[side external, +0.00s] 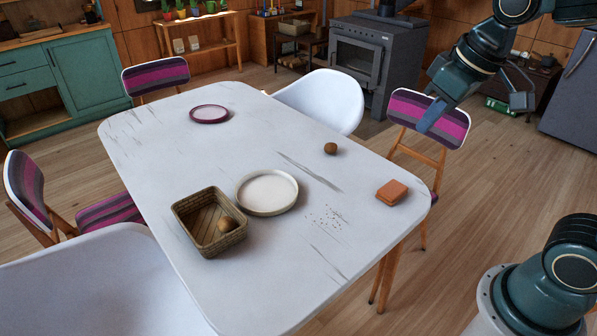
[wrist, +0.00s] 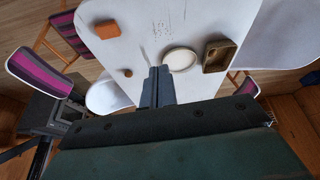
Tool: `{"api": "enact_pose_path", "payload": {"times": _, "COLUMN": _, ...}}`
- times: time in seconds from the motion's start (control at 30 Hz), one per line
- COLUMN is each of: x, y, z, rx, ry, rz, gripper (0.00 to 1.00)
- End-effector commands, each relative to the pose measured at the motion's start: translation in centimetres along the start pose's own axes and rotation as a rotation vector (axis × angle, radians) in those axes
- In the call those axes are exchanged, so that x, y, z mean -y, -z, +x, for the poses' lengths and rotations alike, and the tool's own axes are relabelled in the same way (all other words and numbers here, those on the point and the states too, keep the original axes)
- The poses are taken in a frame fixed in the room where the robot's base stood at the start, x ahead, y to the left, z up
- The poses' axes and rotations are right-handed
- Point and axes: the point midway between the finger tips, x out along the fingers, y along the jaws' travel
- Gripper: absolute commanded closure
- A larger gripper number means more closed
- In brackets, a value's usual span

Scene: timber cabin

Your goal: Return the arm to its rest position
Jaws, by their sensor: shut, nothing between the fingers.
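My gripper (side external: 431,115) is at the upper right in the side view, raised above the table's right end near a striped chair. In the wrist view my gripper (wrist: 158,72) points toward the table from above, its fingers together with nothing between them. The white table (side external: 150,150) lies below and to the left of it in the side view. My gripper is clear of everything on the table.
On the table are a wicker basket (side external: 182,224) holding a brown round item (side external: 225,224), a cream plate (side external: 267,191), a purple-rimmed plate (side external: 209,114), another brown round item (side external: 330,148), an orange-brown block (side external: 392,192) and scattered crumbs (side external: 328,217). Chairs surround the table.

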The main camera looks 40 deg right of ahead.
Motion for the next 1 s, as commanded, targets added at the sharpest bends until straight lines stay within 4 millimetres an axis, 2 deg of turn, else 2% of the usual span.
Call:
{"api": "enact_pose_path", "payload": {"times": 0.1, "x": 0.1, "y": -2.3, "z": -1.1, "rx": -0.033, "ry": -0.003, "rz": 0.016, "gripper": 1.00}}
{"api": "enact_pose_path", "payload": {"times": 0.3, "x": 0.2, "y": -5.8, "z": -2.2, "rx": -0.077, "ry": -0.006, "rz": 0.043, "gripper": 1.00}}
{"api": "enact_pose_path", "payload": {"times": 0.5, "x": 0.3, "y": -8.2, "z": -2.5, "rx": -0.109, "ry": -0.007, "rz": 0.060, "gripper": 1.00}}
{"api": "enact_pose_path", "payload": {"times": 0.7, "x": 0.3, "y": -9.0, "z": -2.5, "rx": -0.118, "ry": -0.007, "rz": 0.067, "gripper": 1.00}}
{"api": "enact_pose_path", "payload": {"times": 1.0, "x": 0.3, "y": -9.0, "z": -2.5, "rx": -0.118, "ry": -0.007, "rz": 0.067, "gripper": 1.00}}
